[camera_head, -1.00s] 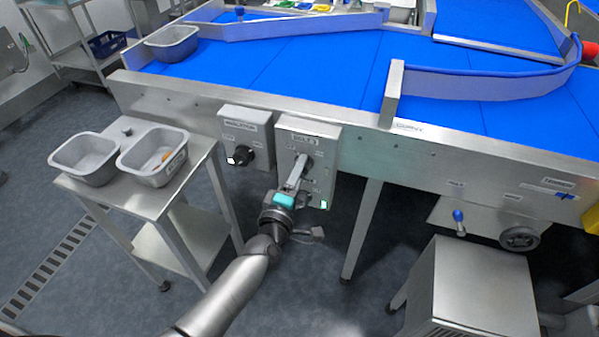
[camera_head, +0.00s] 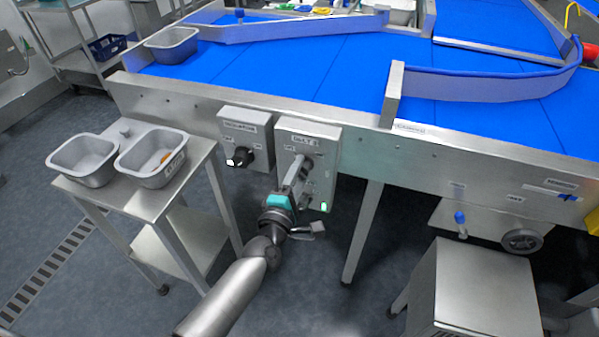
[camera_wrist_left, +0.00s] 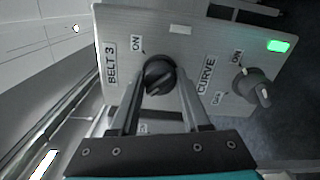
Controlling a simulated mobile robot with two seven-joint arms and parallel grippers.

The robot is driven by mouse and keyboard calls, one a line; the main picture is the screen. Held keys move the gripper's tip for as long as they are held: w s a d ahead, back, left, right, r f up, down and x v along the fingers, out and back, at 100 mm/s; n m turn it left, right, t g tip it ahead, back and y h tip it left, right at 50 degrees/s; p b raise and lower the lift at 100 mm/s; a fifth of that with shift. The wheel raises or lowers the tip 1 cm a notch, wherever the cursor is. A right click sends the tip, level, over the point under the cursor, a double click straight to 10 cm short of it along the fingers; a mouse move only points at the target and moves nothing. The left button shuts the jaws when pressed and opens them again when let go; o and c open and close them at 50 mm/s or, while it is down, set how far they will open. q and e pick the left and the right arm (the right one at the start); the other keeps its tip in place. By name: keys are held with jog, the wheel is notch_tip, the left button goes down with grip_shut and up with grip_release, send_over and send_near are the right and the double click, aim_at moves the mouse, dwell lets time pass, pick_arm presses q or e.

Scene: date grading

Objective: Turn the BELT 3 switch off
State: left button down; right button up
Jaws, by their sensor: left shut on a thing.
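The BELT 3 switch is a black rotary knob (camera_wrist_left: 160,75) on a grey control box (camera_head: 321,137), hung under the front rail of the blue conveyor. My left gripper (camera_head: 297,170) reaches up to the box from below. In the left wrist view, its two fingers (camera_wrist_left: 160,92) are shut on the BELT 3 knob, one on each side. An ON label stands beside the knob; the opposite label is mostly hidden by a finger. I cannot tell which way the knob points. The CURVE knob (camera_wrist_left: 253,87) and a lit green lamp (camera_wrist_left: 278,46) are on the same panel.
A second switch box (camera_head: 245,125) with a black knob hangs just left. A steel stand with two grey tubs (camera_head: 152,157) is further left. A table leg (camera_head: 362,232) and a steel cabinet (camera_head: 475,290) are on the right.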

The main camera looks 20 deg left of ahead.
pick_arm(q)
jog(key=shift+r, duration=0.1)
jog(key=shift+c, duration=1.8)
grip_release()
jog(key=shift+s, duration=0.35)
jog(key=s+p, duration=0.2)
jog(key=s, duration=1.2)
jog(key=shift+s+a, duration=0.25)
pick_arm(e)
jog(key=s+d, duration=0.2)
jog(key=s, duration=0.2)
jog(key=shift+d+f, duration=0.4)
